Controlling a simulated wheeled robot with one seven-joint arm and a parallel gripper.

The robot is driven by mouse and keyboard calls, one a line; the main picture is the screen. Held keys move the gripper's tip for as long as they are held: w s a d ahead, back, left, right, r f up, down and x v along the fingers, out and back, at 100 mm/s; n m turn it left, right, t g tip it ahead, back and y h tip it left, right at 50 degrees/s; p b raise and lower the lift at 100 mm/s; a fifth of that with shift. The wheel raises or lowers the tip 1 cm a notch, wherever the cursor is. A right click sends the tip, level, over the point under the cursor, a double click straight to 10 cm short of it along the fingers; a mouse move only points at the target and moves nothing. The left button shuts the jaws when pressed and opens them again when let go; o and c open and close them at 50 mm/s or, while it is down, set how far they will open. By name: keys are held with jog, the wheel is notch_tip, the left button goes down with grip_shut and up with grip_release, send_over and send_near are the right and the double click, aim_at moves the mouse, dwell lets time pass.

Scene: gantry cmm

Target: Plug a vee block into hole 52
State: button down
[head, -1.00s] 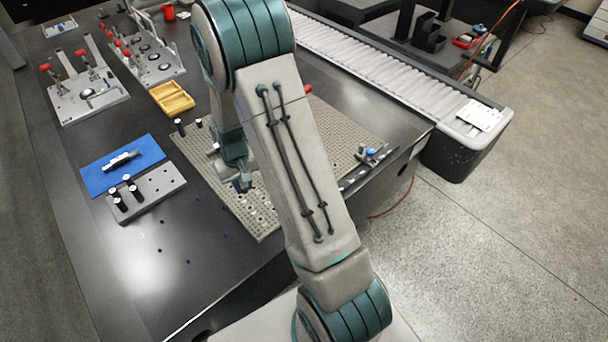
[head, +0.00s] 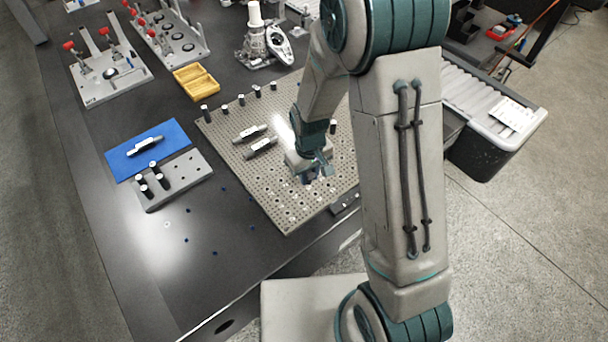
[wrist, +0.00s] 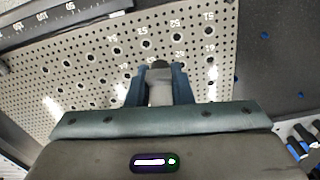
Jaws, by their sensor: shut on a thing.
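My gripper (head: 318,172) is low over the near right part of the perforated plate (head: 240,160). In the wrist view its two fingers (wrist: 159,85) are shut on a small grey piece with a dark end (wrist: 160,95), which I take to be the vee block. The plate (wrist: 90,75) there carries printed numbers, upside down. Hole 52 (wrist: 177,38) shows open beside its number, ahead of the fingertips and slightly right. The held piece appears apart from that hole; its lower end and height above the plate are unclear.
Two silver bars (head: 255,140) lie on the plate, with several black pegs (head: 241,99) along its far edge. A grey block with pegs (head: 180,182) and a blue mat (head: 120,158) lie left. A yellow tray (head: 196,81) and a silver fixture (head: 262,45) stand behind.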

jog(key=s+a+n, duration=0.2)
jog(key=b, duration=0.4)
send_over(302, 206)
jog(key=shift+w+f, duration=0.2)
jog(key=shift+f, duration=1.35)
jog(key=shift+w+f, duration=0.2)
jog(key=shift+f, duration=1.3)
jog(key=shift+b, duration=0.55)
jog(key=shift+f+b, duration=0.8)
jog(key=shift+f, duration=0.1)
jog(key=c, duration=1.2)
grip_release()
notch_tip(302, 206, up, 14)
jog(key=shift+p, duration=0.4)
